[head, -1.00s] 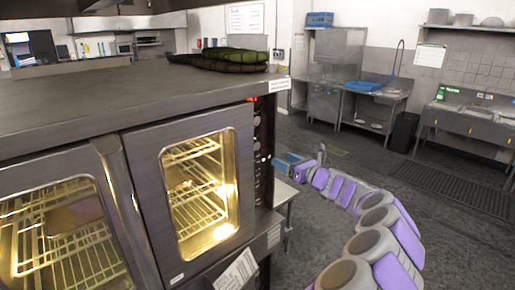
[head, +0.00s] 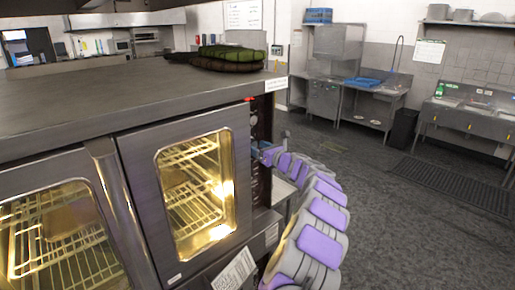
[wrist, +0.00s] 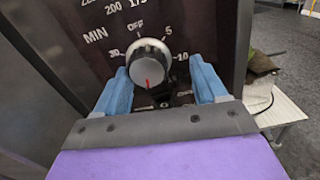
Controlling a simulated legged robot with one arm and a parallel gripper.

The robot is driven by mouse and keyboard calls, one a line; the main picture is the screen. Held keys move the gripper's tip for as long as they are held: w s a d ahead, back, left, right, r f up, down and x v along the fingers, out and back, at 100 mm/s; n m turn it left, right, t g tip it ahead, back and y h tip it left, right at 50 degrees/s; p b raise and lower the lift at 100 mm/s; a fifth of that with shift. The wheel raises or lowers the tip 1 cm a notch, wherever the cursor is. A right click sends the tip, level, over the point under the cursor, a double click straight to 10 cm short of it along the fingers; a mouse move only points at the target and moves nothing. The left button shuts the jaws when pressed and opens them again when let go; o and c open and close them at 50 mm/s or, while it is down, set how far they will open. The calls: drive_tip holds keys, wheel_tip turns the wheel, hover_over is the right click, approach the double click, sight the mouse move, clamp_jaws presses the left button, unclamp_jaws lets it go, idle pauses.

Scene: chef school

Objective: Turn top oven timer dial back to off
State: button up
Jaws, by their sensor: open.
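The timer dial (wrist: 150,65) is a round knob with a silver rim and grey face on a dark panel. Its red mark points downward, away from the OFF label at the top; 5, 10 and 30 are printed around it. My gripper (wrist: 160,72) is open, its two blue fingers on either side of the dial; I cannot tell whether they touch it. In the head view, my gripper (head: 262,151) is at the narrow control panel at the right of the top oven (head: 133,180), and the dial is hidden there.
The oven's lit glass doors (head: 195,190) are shut. Dark and green cloths (head: 222,57) lie on the oven top. A pale surface (wrist: 285,112) stands right of the panel in the wrist view. The floor to the right is open, with sinks (head: 470,118) along the wall.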

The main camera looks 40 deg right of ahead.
drive_tip(key=shift+w+a+r, duration=0.1)
drive_tip(key=shift+a+r, duration=0.15)
drive_tip(key=shift+a, duration=0.7)
drive_tip(key=shift+c, duration=0.8)
drive_tip(key=shift+d+f, duration=0.1)
drive_tip(key=shift+d, duration=0.45)
drive_tip(key=c, duration=0.6)
drive_tip(key=shift+a, duration=0.15)
drive_tip(key=c, duration=0.3)
